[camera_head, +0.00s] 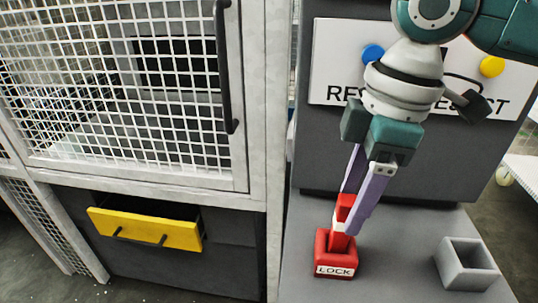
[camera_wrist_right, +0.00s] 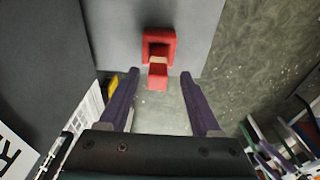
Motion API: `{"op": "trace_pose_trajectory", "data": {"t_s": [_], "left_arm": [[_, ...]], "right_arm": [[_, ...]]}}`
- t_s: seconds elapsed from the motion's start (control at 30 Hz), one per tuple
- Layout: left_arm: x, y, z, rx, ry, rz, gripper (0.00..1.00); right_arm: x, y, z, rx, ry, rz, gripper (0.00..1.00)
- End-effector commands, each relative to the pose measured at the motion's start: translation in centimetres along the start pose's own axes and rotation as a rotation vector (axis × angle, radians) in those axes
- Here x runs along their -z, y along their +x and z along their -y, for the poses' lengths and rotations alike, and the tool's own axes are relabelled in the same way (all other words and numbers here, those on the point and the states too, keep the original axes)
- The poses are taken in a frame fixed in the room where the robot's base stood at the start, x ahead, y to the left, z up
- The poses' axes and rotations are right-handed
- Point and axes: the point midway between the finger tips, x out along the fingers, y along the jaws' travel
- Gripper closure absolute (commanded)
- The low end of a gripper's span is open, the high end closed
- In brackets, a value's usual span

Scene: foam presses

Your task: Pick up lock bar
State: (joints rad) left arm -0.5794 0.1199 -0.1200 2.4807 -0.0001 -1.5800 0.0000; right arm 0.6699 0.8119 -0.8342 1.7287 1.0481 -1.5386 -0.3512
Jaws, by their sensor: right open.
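The lock bar (camera_head: 343,216) is red with a pale band and stands in a red holder marked LOCK (camera_head: 336,270) on the grey ledge. My right gripper (camera_head: 348,214) points down at the bar, its purple fingers on either side of the bar's upper part. In the right wrist view the fingers are apart, with the red end of the bar (camera_wrist_right: 158,77) between the fingertips and a gap on both sides. The holder (camera_wrist_right: 159,37) shows just beyond it. My left gripper is in neither view.
A grey open-topped box (camera_head: 466,265) stands on the ledge right of the holder. Behind is a panel with a white sign (camera_head: 335,65) and blue and yellow buttons. At left are a white mesh door (camera_head: 110,90) and an open yellow-fronted drawer (camera_head: 145,229).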

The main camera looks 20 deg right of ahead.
Motion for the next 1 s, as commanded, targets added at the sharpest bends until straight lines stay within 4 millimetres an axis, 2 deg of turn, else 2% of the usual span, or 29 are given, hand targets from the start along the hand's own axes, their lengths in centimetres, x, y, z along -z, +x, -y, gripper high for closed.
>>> {"op": "trace_pose_trajectory", "data": {"t_s": [0.1, 0.23, 0.53, 1.0], "left_arm": [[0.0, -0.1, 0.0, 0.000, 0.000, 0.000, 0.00], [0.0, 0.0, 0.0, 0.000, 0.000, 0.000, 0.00], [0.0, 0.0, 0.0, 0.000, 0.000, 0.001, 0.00], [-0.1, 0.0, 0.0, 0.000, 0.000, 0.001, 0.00]], "right_arm": [[-0.1, 2.0, -0.2, 0.004, 0.002, 0.002, 0.35], [-0.1, 3.8, -0.3, 0.001, 0.001, 0.001, 0.35], [-0.1, 4.3, -0.3, -0.001, -0.002, 0.000, 0.35], [-0.1, 4.3, -0.3, -0.001, -0.001, 0.000, 0.88]]}}
